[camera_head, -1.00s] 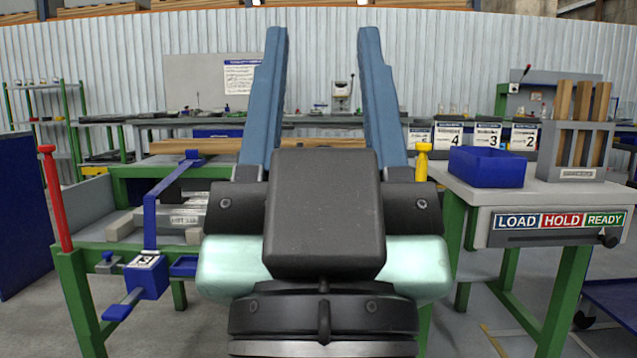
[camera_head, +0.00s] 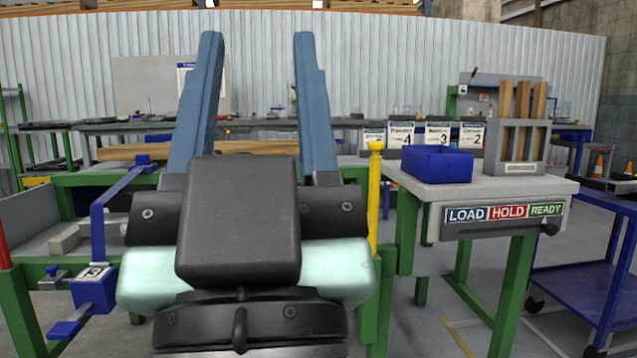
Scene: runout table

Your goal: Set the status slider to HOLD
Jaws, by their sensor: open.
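The status slider panel (camera_head: 504,212) is on the front edge of the grey-topped side table at the right. It reads LOAD (camera_head: 466,214) in blue, HOLD (camera_head: 508,212) in red and READY (camera_head: 546,209) in green, from left to right. The slider's dark round knob (camera_head: 549,230) sits at the right end, below READY. My gripper (camera_head: 254,40) is open and empty, its two blue fingers pointing up and well apart. It is left of the panel and does not touch it.
A blue bin (camera_head: 437,164) and a grey rack with wooden strips (camera_head: 518,150) stand on the side table. A yellow post (camera_head: 374,200) stands between my gripper and that table. A blue cart (camera_head: 585,275) is at the right. Floor in front of the panel looks clear.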

